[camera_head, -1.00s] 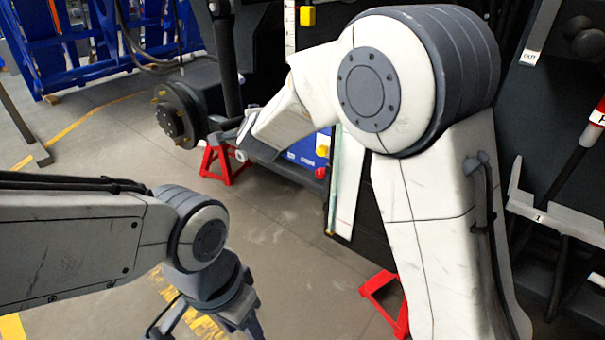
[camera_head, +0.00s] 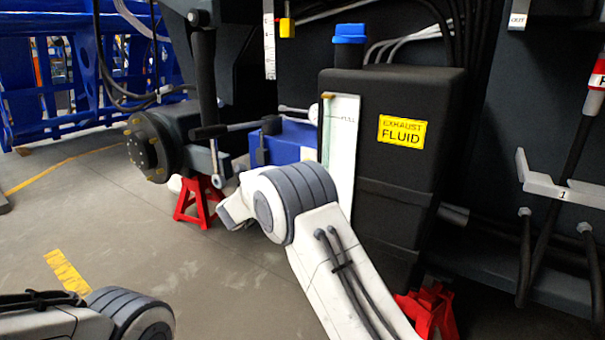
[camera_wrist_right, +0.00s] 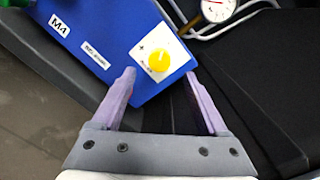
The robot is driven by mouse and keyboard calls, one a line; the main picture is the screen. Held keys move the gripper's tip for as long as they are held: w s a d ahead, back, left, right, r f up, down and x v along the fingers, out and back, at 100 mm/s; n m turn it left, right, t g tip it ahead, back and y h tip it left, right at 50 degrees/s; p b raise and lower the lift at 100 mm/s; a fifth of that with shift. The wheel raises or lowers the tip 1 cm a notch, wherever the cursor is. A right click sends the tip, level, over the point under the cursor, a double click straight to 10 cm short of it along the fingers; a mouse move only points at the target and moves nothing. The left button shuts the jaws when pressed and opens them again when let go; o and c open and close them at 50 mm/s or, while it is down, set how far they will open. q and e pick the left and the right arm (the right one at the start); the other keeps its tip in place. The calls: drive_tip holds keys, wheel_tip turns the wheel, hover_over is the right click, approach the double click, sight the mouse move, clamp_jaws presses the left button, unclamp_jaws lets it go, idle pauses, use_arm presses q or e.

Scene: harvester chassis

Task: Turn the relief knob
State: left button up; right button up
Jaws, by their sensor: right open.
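The yellow relief knob (camera_wrist_right: 159,61) sits on a white plate (camera_wrist_right: 166,45) on the blue block (camera_wrist_right: 105,30) in the right wrist view. My right gripper (camera_wrist_right: 160,75) is open and empty, its two purple fingers pointing at the blue block. The knob shows between and just beyond the fingertips; whether they touch the block is unclear. In the head view the blue block (camera_head: 285,140) is partly hidden, and the knob and right gripper cannot be made out. My left gripper is out of view; only part of my left arm shows at the bottom left.
A black tank (camera_head: 390,190) with a yellow exhaust fluid label stands right of the blue block. A wheel hub (camera_head: 150,145) and a red stand (camera_head: 197,203) are to the left. A round gauge (camera_wrist_right: 215,8) is near the block. Open floor lies at lower left.

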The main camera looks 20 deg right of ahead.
drive_tip(key=b+x, duration=0.2)
drive_tip(key=x, duration=0.4)
drive_tip(key=shift+w+d, duration=0.25)
drive_tip(key=shift+d, duration=0.05)
clamp_jaws()
